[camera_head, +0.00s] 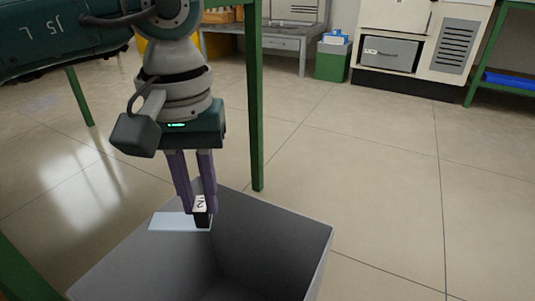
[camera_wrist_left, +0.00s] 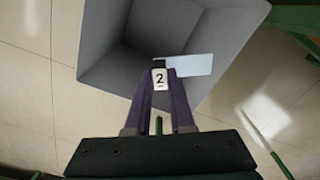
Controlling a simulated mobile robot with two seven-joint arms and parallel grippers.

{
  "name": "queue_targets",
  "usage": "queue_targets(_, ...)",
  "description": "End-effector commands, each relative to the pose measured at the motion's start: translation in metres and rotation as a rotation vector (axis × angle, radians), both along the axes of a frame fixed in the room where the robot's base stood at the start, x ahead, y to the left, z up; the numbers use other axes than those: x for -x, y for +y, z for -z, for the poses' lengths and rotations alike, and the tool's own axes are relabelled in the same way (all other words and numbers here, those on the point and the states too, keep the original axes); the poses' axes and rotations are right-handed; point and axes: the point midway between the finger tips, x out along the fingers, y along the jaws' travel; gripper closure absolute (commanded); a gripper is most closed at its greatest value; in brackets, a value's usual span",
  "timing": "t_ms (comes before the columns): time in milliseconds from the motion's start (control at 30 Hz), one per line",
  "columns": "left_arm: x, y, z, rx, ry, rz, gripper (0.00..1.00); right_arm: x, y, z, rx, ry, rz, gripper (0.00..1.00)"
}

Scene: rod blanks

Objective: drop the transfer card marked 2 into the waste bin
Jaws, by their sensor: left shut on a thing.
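My left gripper (camera_head: 201,210) points down over the grey waste bin (camera_head: 285,232) and is shut on the transfer card marked 2 (camera_head: 180,221). The card has a pale blue-white flat part and a dark grip block with a white label reading 2. In the left wrist view the label (camera_wrist_left: 160,79) sits between the purple fingertips (camera_wrist_left: 160,90), and the pale part (camera_wrist_left: 188,65) reaches to the right. The card is over the bin's opening (camera_wrist_left: 145,40), inside its rim in that view. The bin's inside that shows looks empty. My right gripper is not in view.
A green table leg (camera_head: 255,110) stands just behind the bin. A white machine (camera_head: 420,45), a green box (camera_head: 331,62) and a grey bench (camera_head: 285,40) stand at the back. The tiled floor right of the bin is clear.

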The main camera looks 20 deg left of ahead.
Motion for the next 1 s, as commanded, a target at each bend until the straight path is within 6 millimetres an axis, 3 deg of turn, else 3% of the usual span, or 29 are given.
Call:
queue_targets(33,0.001,0.001,0.013,0.000,0.000,-0.005,1.00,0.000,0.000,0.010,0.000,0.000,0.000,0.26)
queue_targets(267,0.001,0.002,0.025,-0.003,0.001,-0.010,1.00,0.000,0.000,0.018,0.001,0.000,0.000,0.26)
queue_targets(700,0.001,0.001,0.074,-0.002,0.001,-0.008,1.00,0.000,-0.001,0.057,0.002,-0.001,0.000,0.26)
queue_targets(1000,0.001,0.002,0.076,-0.003,0.001,-0.009,1.00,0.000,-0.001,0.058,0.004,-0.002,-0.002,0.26)
